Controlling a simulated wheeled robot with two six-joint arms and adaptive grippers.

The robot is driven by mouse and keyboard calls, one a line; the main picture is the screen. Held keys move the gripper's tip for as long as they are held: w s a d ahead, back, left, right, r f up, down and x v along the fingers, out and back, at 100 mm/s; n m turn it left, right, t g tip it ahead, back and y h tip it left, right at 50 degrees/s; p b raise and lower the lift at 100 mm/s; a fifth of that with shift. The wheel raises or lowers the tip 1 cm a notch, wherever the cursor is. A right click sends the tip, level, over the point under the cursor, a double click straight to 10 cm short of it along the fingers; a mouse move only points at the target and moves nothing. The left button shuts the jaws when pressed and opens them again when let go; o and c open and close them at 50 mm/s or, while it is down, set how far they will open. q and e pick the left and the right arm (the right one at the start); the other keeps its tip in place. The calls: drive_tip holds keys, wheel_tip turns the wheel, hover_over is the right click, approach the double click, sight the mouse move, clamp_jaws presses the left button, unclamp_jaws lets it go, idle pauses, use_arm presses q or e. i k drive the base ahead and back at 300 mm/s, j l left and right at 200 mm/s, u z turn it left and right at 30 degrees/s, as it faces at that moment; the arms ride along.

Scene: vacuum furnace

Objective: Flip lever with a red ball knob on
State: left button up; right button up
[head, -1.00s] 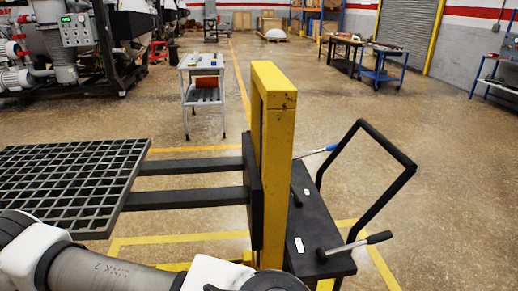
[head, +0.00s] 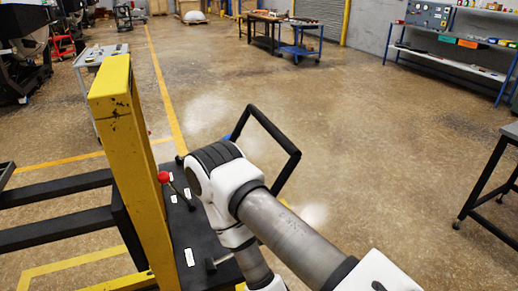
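The lever's red ball knob (head: 163,177) shows just right of the yellow post, with its dark rod running down toward the black deck (head: 205,245) of the lift cart. The rod leans up to the left. My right arm comes in from the lower right, and its white and grey links pass over the deck close to the right of the knob. No gripper fingers show on it. My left gripper and arm are out of the picture. Whether anything touches the knob cannot be told, but a gap shows between it and the arm links.
The yellow post (head: 135,170) stands left of the knob, with black forks (head: 60,205) beyond it. The cart's black push handle (head: 285,145) rises behind my arm. A black table (head: 495,175) stands at right. The floor behind is open.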

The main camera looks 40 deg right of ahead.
sight(163, 177)
drive_tip(key=z, duration=0.65)
